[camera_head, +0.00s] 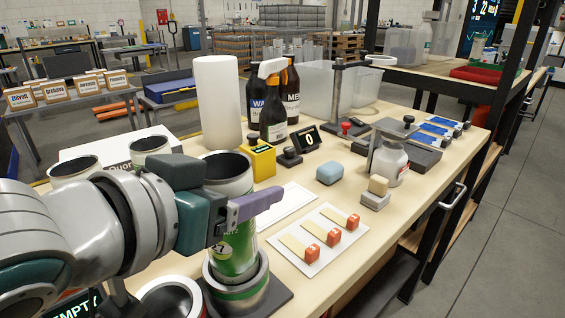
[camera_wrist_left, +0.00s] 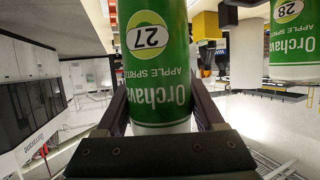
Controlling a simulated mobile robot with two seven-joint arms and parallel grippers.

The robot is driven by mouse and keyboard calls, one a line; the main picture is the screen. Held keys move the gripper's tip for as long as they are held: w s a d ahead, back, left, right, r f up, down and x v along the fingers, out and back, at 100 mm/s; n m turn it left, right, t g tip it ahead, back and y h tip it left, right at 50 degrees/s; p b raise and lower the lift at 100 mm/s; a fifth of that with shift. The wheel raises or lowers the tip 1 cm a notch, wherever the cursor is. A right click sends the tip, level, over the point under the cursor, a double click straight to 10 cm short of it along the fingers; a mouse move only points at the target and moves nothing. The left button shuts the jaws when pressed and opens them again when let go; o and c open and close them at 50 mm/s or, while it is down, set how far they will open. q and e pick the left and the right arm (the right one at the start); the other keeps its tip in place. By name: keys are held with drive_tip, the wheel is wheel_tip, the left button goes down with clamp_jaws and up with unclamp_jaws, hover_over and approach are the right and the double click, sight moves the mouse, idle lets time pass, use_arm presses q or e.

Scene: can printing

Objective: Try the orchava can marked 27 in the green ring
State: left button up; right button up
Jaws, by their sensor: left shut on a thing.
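A green orchava can (camera_head: 235,245) with an open top stands upright in my left gripper (camera_head: 242,208). In the left wrist view the can (camera_wrist_left: 156,60) shows the number 27 between the two dark fingers of my left gripper (camera_wrist_left: 160,105), which are shut on it. A metal ring with a green band (camera_head: 240,297) sits on a dark plate right under the can. The can's lower end is at the ring's mouth; I cannot tell how deep it sits. My right gripper is not in view.
A second green can marked 28 (camera_wrist_left: 294,40) shows in the left wrist view. Another metal ring (camera_head: 170,302) stands at the front left.

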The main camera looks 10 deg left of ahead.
use_arm(q)
drive_tip(key=shift+f+b, duration=1)
drive_tip(key=shift+f, duration=0.45)
idle(1.7)
drive_tip(key=o, duration=1.3)
